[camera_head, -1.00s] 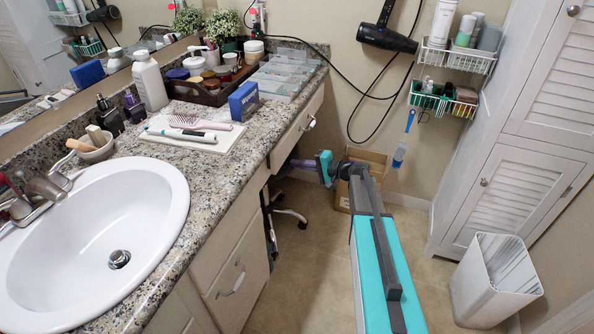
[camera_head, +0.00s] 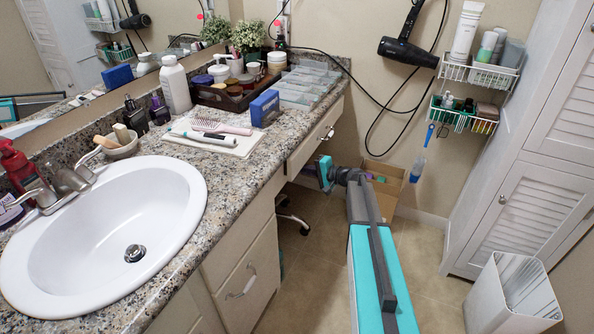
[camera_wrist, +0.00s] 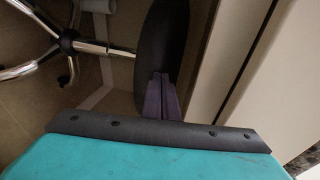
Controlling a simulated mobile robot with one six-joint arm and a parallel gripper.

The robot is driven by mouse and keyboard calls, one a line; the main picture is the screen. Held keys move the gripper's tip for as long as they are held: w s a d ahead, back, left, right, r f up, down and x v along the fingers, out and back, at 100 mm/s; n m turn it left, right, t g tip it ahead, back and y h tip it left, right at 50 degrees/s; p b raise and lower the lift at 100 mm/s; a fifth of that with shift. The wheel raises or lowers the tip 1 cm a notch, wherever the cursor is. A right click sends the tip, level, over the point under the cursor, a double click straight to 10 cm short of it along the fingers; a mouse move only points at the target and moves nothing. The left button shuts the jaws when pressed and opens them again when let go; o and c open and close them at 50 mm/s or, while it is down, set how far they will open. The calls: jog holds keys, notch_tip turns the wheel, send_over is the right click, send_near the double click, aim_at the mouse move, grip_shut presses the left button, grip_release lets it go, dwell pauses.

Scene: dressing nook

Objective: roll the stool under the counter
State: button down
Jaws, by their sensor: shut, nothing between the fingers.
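The stool shows in the head view only as part of its chrome wheeled base (camera_head: 292,222), low beneath the counter beside the drawer cabinet. In the wrist view its dark round seat (camera_wrist: 160,45) is edge-on, with the chrome post and legs (camera_wrist: 38,62) to the left. The granite counter (camera_head: 235,190) hides the seat in the head view. My gripper (camera_head: 309,180) is at the counter's open end, below the drawer. Its purple fingers (camera_wrist: 160,80) are closed, empty and overlap the seat's edge in the wrist view; I cannot tell whether they touch.
A cardboard box (camera_head: 384,190) stands by the back wall, just behind my gripper. A white bin (camera_head: 515,295) and louvred cabinet (camera_head: 545,215) are on the right. The drawer front (camera_head: 315,138) overhangs the knee space. Tile floor (camera_head: 430,255) is clear between my arm and the cabinet.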

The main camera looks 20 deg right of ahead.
jog(key=shift+d, duration=0.15)
jog(key=v, duration=1.4)
dwell(0.4)
